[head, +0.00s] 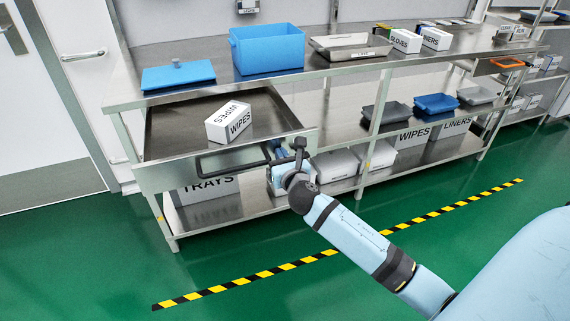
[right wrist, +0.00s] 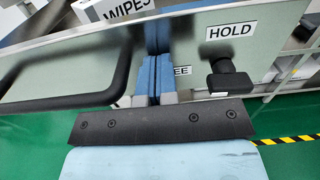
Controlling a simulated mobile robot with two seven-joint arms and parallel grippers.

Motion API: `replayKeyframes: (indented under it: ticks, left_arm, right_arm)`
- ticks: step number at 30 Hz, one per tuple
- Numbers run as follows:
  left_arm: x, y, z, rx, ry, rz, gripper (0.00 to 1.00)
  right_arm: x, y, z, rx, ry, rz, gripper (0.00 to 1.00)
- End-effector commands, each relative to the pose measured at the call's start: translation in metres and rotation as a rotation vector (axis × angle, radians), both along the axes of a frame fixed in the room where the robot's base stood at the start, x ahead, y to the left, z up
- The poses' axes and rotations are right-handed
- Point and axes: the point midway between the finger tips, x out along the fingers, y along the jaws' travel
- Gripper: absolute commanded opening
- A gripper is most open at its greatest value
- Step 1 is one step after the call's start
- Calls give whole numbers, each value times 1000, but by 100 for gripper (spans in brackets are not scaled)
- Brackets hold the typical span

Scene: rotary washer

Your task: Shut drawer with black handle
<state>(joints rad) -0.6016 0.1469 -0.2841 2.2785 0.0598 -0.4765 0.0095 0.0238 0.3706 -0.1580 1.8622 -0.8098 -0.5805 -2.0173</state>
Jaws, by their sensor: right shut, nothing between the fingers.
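The drawer (head: 163,177) with the black handle (head: 235,160) is pulled out from under the left part of the steel bench. Its handle also shows at the left in the right wrist view (right wrist: 70,75). My right gripper (head: 279,153) is at the right end of the drawer front, right of the handle. Its blue fingers (right wrist: 155,60) are shut together with nothing between them and point at the front panel; I cannot tell whether they touch it. A black knob (right wrist: 230,82) sits right of the fingers, below a HOLD label (right wrist: 232,30). My left gripper is not in view.
A WIPES box (head: 229,122) lies in the drawer. A blue lid (head: 178,76) and blue bin (head: 266,50) stand on the bench above. A TRAYS box (head: 208,188) is on the lower shelf. Green floor with a striped line (head: 330,253) is clear in front.

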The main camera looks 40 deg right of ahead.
Motion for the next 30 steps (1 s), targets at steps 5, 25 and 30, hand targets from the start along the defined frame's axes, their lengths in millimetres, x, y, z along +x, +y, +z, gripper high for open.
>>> replayKeyframes:
  ticks: [5,25,30]
  left_arm:
    - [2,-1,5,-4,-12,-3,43]
    - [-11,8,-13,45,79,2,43]
    - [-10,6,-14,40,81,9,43]
  right_arm:
    - [1,0,0,1,0,0,0]
    - [64,-19,5,-2,-3,-1,0]
    - [110,-32,3,-3,-2,-2,0]
